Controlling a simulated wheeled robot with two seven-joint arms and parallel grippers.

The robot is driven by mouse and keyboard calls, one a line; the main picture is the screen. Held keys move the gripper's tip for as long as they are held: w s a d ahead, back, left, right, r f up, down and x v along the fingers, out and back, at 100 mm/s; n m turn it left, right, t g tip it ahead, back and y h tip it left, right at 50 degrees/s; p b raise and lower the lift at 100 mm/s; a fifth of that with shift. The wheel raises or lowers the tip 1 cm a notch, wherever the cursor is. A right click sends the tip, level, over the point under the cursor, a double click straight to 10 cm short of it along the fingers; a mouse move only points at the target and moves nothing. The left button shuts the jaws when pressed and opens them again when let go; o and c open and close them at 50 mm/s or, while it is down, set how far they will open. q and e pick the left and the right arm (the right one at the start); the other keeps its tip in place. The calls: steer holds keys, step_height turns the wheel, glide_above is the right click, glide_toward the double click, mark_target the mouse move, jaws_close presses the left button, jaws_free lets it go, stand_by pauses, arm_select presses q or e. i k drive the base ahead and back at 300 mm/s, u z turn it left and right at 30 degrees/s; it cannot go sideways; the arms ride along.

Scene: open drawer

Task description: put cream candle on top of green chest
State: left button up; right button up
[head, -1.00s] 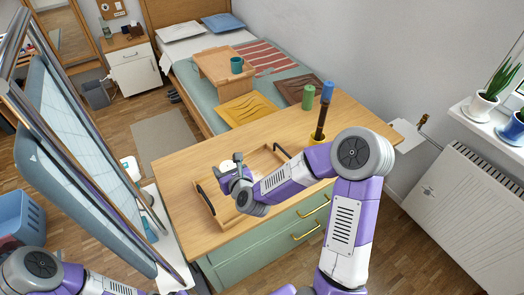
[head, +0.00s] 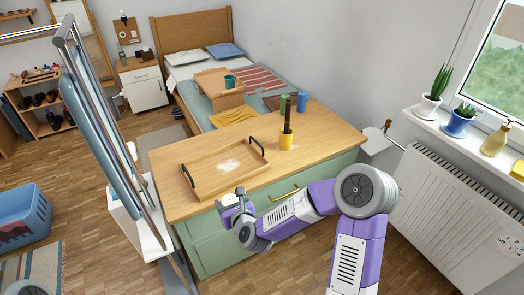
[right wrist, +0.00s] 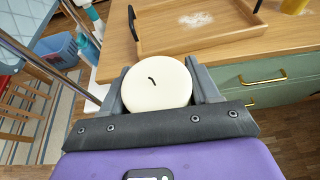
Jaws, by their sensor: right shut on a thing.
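The cream candle (right wrist: 157,84), a round pale disc with a dark wick, sits between the fingers of my right gripper (right wrist: 160,90) in the right wrist view. In the head view my right gripper (head: 238,202) is at the front edge of the green chest (head: 212,250), with a small part of the candle (head: 228,200) showing. The gripper is shut on the candle and overlaps the chest's front in the picture. The chest has a wooden top and green drawers with brass handles. My left gripper is not in view.
A wooden tray (head: 200,187) with dark handles and a white patch lies on the chest's left part. The top's right part is clear.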

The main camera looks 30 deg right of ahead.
mark_target(313, 135)
steer(key=u, duration=2.95)
steer(key=k, duration=2.85)
steer(key=z, duration=2.35)
steer(key=i, duration=1)
steer(key=z, duration=0.05)
